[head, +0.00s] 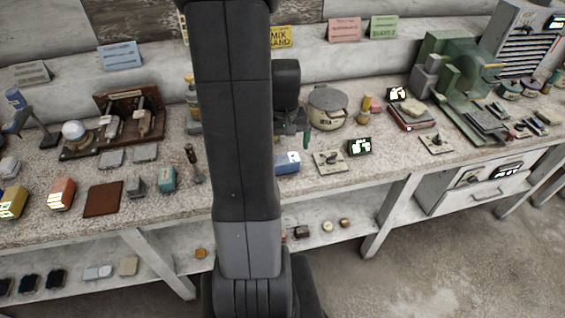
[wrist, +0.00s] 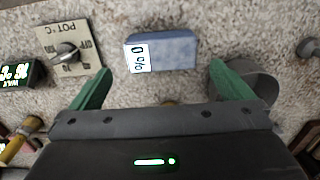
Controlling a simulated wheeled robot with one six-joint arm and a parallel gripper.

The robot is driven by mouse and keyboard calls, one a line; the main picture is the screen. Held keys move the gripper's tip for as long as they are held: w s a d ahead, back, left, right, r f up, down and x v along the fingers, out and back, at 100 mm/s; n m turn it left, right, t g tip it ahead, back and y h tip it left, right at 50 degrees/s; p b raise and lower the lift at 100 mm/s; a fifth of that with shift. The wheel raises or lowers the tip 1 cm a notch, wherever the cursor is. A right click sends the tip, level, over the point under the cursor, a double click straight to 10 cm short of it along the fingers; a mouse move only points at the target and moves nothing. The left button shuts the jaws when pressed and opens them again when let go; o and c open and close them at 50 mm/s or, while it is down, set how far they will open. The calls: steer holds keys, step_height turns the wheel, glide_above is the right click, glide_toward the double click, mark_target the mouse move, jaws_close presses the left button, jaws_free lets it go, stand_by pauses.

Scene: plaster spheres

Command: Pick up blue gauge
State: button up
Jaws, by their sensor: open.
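A blue gauge (wrist: 166,50) lies on the speckled worktop in the wrist view, a small blue block with a white label at its left end. It also shows in the head view (head: 288,164), just right of my arm and partly hidden by it. My gripper (wrist: 164,88) has its two green fingers apart in the wrist view, one on each side of the gauge's span, with nothing between them. The fingertips are short of the gauge in the picture, and I see no contact. In the head view my gripper (head: 291,138) hangs over the worktop close to the gauge.
A dial plate (wrist: 72,50) and a small lit display (wrist: 20,74) sit left of the gauge in the wrist view. A grey round object (wrist: 256,82) is by the right finger. In the head view, a lidded pot (head: 327,108) and a green machine (head: 455,75) stand to the right.

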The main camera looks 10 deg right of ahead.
mark_target(283, 158)
steer(key=shift+s+a+f+p, duration=0.1)
steer(key=shift+f+p, duration=0.1)
steer(key=shift+f, duration=1.5)
steer(key=shift+s+a+f+p, duration=0.1)
steer(key=shift+f+p, duration=0.05)
steer(key=shift+f, duration=1.5)
steer(key=shift+c, duration=0.4)
steer(key=c, duration=1)
steer(key=shift+r, duration=5.05)
steer(key=shift+d, duration=0.1)
steer(key=o, duration=0.5)
steer(key=shift+c, duration=1.2)
steer(key=shift+w+f+b, duration=0.1)
steer(key=shift+f+b, duration=0.1)
steer(key=shift+b, duration=0.55)
